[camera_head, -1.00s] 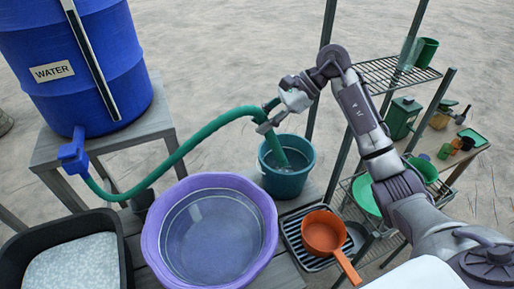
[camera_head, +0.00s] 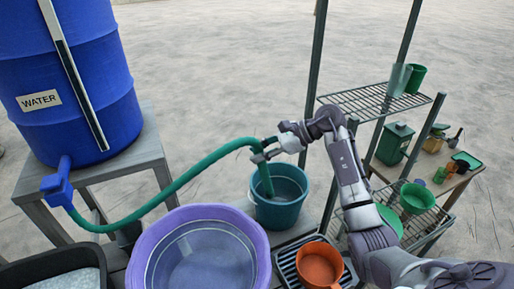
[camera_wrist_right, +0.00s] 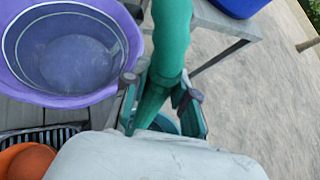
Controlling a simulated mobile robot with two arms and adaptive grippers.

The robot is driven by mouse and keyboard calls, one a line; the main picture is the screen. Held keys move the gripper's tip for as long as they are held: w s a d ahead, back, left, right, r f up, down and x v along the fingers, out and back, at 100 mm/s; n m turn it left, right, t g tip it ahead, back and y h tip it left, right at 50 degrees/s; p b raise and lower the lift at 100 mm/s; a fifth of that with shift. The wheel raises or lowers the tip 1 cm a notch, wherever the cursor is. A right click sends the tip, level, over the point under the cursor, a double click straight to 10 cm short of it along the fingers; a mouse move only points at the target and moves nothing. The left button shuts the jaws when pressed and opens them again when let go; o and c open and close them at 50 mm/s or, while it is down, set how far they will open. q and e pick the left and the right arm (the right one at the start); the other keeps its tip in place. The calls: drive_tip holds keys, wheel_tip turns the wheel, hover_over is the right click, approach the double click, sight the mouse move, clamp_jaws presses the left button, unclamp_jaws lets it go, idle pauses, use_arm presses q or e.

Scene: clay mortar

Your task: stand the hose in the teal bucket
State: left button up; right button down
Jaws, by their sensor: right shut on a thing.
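The green hose (camera_head: 190,178) runs from the tap of the blue water barrel up to my right gripper (camera_head: 264,150). My right gripper is shut on the hose near its free end. Below the gripper the hose end hangs down into the mouth of the teal bucket (camera_head: 277,214). In the right wrist view the hose (camera_wrist_right: 170,45) passes between the fingers of my right gripper (camera_wrist_right: 160,92). Only a small part of the teal bucket shows there, behind the fingers. Whether the hose tip touches the bucket's bottom cannot be told. My left gripper is not in view.
The blue barrel (camera_head: 75,80) stands at the left on a grey stand. A purple basin (camera_head: 255,240) is left of the bucket, and an orange pan (camera_head: 318,266) on a dark rack is right of it. Wire shelves (camera_head: 365,100) with green items stand at the right.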

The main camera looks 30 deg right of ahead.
drive_tip(key=f, duration=0.1)
drive_tip(key=f+b, duration=0.1)
drive_tip(key=f, duration=0.1)
drive_tip(key=d+f+b, duration=0.1)
drive_tip(key=f, duration=0.1)
drive_tip(key=shift+w+d+f, duration=0.1)
drive_tip(key=shift+w, duration=0.15)
drive_tip(key=f+b, duration=0.2)
drive_tip(key=d+f+b, duration=0.1)
drive_tip(key=f+b, duration=0.1)
drive_tip(key=b, duration=0.1)
drive_tip(key=f+b, duration=0.2)
drive_tip(key=shift+w+d+f, duration=0.15)
drive_tip(key=shift+w+d, duration=0.1)
drive_tip(key=shift+w+d+f+b, duration=0.1)
drive_tip(key=shift+d+f+b, duration=0.15)
drive_tip(key=shift+f+b, duration=0.7)
drive_tip(key=shift+r, duration=0.25)
drive_tip(key=c, duration=0.8)
unclamp_jaws()
drive_tip(key=shift+c, duration=0.2)
drive_tip(key=o, duration=0.8)
